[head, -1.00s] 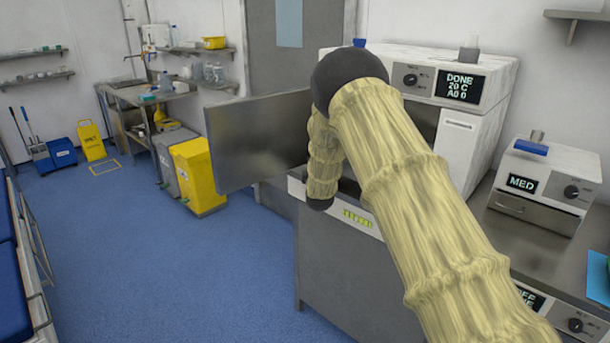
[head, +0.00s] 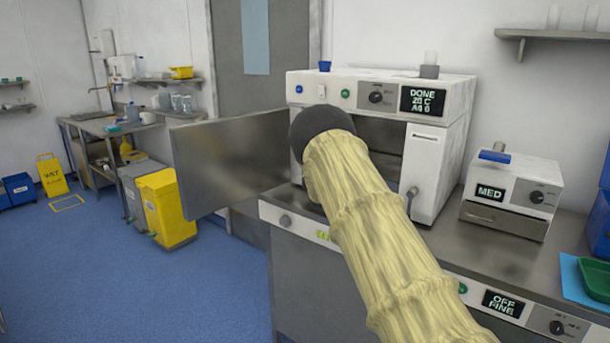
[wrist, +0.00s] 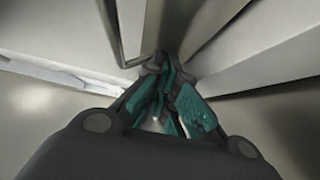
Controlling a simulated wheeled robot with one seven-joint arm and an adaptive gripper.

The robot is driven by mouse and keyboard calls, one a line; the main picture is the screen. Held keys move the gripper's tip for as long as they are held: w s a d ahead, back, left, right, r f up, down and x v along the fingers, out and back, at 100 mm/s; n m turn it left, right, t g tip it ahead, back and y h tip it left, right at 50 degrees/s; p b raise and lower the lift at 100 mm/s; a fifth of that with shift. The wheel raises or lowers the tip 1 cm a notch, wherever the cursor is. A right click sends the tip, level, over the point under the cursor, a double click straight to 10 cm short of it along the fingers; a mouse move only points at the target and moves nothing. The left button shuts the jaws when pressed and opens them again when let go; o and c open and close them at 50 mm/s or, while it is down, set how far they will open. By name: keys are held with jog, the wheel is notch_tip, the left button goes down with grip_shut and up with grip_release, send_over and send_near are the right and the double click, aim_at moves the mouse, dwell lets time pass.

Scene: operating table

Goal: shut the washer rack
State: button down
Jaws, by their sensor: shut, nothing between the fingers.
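The washer (head: 440,160) is a white benchtop machine whose display reads DONE, 20 C, A0 0. Its metal door (head: 225,165) stands swung open to the left. The dark chamber (head: 384,133) shows partly behind my arm. I cannot make out the rack; my arm covers much of the opening in the head view. My gripper is hidden behind my arm there. In the wrist view my gripper (wrist: 170,105), dark with teal pads, is shut and empty, among pale and metal panels. A thin bent metal bar (wrist: 123,45) shows just beyond its fingers to the left.
A smaller white unit reading MED (head: 510,195) stands right of the washer on the metal counter. A green tray (head: 596,272) lies on a blue sheet at far right. A yellow bin (head: 167,208) stands left of the open door.

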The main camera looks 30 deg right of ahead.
jog(key=shift+d+r, duration=0.25)
jog(key=shift+r, duration=0.1)
jog(key=shift+s+a+f, duration=0.2)
jog(key=shift+a+f, duration=0.05)
jog(key=shift+a, duration=0.25)
jog(key=a, duration=0.1)
jog(key=s+a, duration=0.2)
jog(key=shift+a+b, duration=0.3)
jog(key=shift+a, duration=0.05)
jog(key=b+v, duration=0.1)
jog(key=v, duration=0.6)
jog(key=shift+s+f, duration=0.1)
jog(key=shift+s, duration=0.15)
jog(key=shift+v, duration=0.8)
